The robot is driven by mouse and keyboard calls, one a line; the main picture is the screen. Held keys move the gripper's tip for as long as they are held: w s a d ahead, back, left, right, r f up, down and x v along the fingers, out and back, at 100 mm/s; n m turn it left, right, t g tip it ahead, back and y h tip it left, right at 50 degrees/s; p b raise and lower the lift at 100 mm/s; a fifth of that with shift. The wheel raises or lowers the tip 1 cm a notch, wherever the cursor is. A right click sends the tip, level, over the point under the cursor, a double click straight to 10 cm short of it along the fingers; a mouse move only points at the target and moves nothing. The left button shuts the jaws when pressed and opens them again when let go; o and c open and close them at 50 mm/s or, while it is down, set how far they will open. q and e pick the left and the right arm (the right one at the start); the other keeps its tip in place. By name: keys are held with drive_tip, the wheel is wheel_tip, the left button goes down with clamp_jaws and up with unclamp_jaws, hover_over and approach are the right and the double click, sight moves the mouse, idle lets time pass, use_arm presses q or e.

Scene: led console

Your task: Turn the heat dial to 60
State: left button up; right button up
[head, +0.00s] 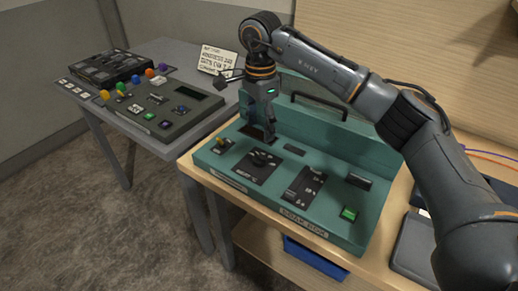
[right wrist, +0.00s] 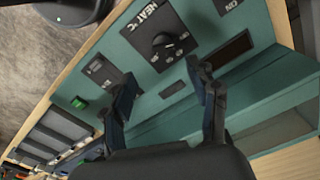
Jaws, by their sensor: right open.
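The heat dial (head: 263,158) is a black knob on a dark plate near the middle-left of the teal console (head: 330,226). In the right wrist view the heat dial (right wrist: 163,43) shows with a scale and the lettering "HEAT °C". The scale numbers and exact pointer setting are too small to read. My right gripper (head: 270,136) is above the console, just behind the dial. In the right wrist view its fingers (right wrist: 163,90) are spread with nothing between them, and the dial is beyond their tips, apart from them. My left gripper is not in view.
The console also bears a yellow-tipped switch (head: 220,142), a slider plate (head: 304,184), a green button (head: 349,213) and a raised handle (head: 318,103) behind. A grey table at left holds another console (head: 160,110). A blue bin (head: 315,258) is below.

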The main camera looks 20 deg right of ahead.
hover_over(259, 156)
wheel_tip(259, 156, down, 4)
drive_tip(key=shift+s+d+f+p, duration=0.1)
drive_tip(key=shift+f+p, duration=0.1)
drive_tip(key=shift+p, duration=0.2)
wheel_tip(259, 156, down, 5)
drive_tip(key=shift+f+p, duration=0.1)
drive_tip(key=shift+p, duration=0.45)
drive_tip(key=shift+f, duration=0.35)
drive_tip(key=shift+c, duration=0.3)
drive_tip(key=c, duration=1.1)
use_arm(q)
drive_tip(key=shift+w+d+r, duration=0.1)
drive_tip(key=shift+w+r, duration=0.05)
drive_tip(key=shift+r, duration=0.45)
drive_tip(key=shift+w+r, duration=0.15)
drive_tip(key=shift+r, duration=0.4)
